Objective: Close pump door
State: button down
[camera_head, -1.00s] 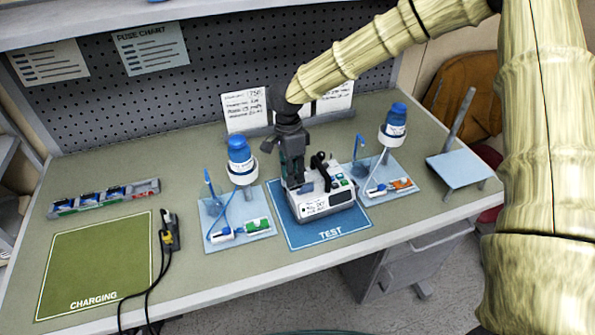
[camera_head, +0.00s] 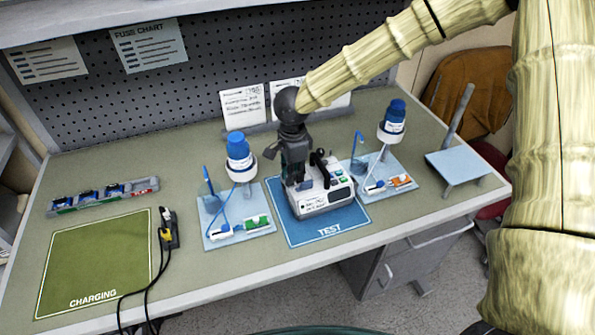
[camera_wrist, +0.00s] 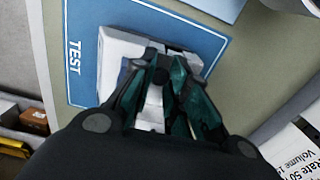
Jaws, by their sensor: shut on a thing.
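The white infusion pump (camera_head: 325,202) sits on the blue TEST mat (camera_head: 331,231) in the head view, its front with display and green button facing the near edge. My gripper (camera_head: 298,184) points down onto the pump's left rear part. In the wrist view my gripper (camera_wrist: 165,74) has its teal-padded fingers close together over the white pump (camera_wrist: 122,52). It is shut on a part of the pump, seemingly its door, which the fingers mostly hide. I cannot tell the door's angle. A black upright part (camera_head: 320,160) stands on the pump right of the gripper.
Blue bottle stands with tubing rise close on the left (camera_head: 239,160) and right (camera_head: 393,122) of the pump. A green CHARGING mat (camera_head: 95,262) lies empty at left, beside a black cabled plug (camera_head: 168,230). A grey strip (camera_head: 103,196) lies behind it.

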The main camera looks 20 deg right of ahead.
jog(key=c, duration=1.6)
grip_release()
jog(key=shift+r, duration=0.15)
jog(key=shift+r, duration=3.85)
